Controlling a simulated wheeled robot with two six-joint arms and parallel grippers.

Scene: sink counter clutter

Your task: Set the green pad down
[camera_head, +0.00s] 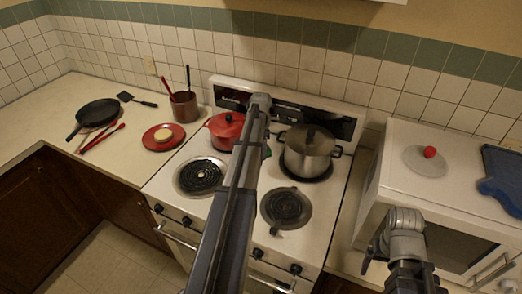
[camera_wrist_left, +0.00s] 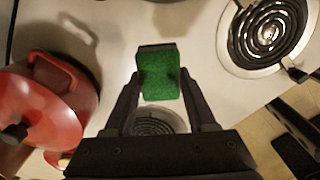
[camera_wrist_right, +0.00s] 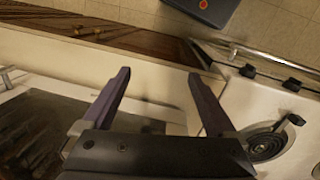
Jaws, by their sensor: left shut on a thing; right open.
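The green pad (camera_wrist_left: 160,78) shows in the left wrist view between the fingers of my left gripper (camera_wrist_left: 160,98). The gripper is shut on it, above the white stove top (camera_wrist_left: 195,20). In the head view, my left arm hides most of that gripper, and only a sliver of green (camera_head: 267,153) shows between the red pot and the steel pot. My right gripper (camera_head: 377,256) is in front of the white microwave at the right. In the right wrist view its fingers (camera_wrist_right: 158,76) are apart and empty.
The red pot (camera_head: 224,132) and lidded steel pot (camera_head: 308,155) stand on the rear burners. The left counter holds a black pan (camera_head: 97,112), a red plate (camera_head: 160,141) and a utensil crock (camera_head: 184,107). A glass lid (camera_head: 425,161) and blue item (camera_head: 503,180) lie on the microwave (camera_head: 375,187).

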